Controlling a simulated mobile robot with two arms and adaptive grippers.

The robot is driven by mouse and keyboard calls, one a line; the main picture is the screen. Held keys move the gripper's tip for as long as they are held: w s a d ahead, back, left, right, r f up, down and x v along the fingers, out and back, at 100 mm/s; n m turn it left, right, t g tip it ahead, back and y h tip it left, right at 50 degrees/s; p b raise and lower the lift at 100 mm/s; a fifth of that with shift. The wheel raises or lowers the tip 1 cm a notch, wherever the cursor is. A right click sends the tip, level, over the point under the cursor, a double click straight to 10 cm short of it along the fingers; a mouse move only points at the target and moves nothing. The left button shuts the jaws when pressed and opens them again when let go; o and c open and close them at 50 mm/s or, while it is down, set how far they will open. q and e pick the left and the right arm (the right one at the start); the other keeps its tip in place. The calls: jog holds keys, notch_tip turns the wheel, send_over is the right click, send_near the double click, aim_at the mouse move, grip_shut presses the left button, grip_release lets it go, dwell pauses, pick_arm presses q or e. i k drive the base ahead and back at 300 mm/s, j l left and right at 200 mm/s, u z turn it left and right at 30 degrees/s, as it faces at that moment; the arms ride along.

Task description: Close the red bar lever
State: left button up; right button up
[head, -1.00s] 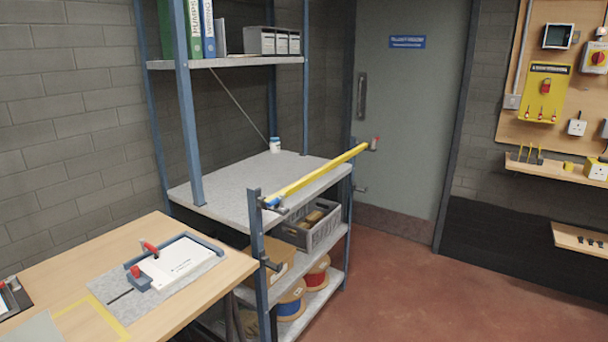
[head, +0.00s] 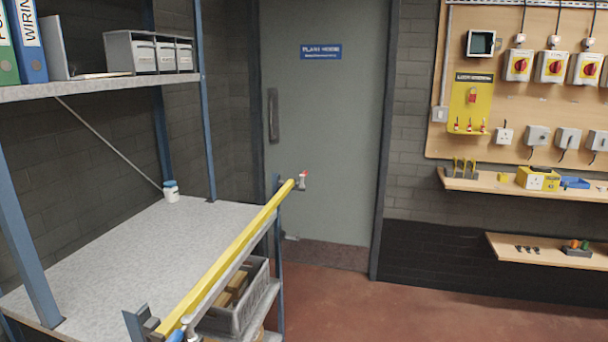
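A long yellow bar (head: 230,255) runs along the front of the shelf unit, from the bottom of the view up to the right-hand post. At its far end is a small fitting with a red and pale lever (head: 303,175) that sticks up. It is too small to tell whether it is open or shut. At the near end is a blue and pale metal fitting (head: 184,328), partly cut off by the bottom edge. Neither of my grippers shows in the view, and nothing of mine touches the bar.
The grey shelf (head: 110,255) behind the bar is mostly bare, with a small white jar (head: 171,191) at its back. A grey crate (head: 235,305) sits below. A closed door (head: 325,130) stands behind. Red floor (head: 400,315) is clear at right. Wall panel and ledges hang farther right.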

aim_at(305, 174)
jog(key=i+l+u, duration=0.35)
jog(key=i+l, duration=0.55)
jog(key=i, duration=0.2)
jog(key=i+l+u, duration=0.35)
jog(key=i+l, duration=0.65)
jog(key=l, duration=0.25)
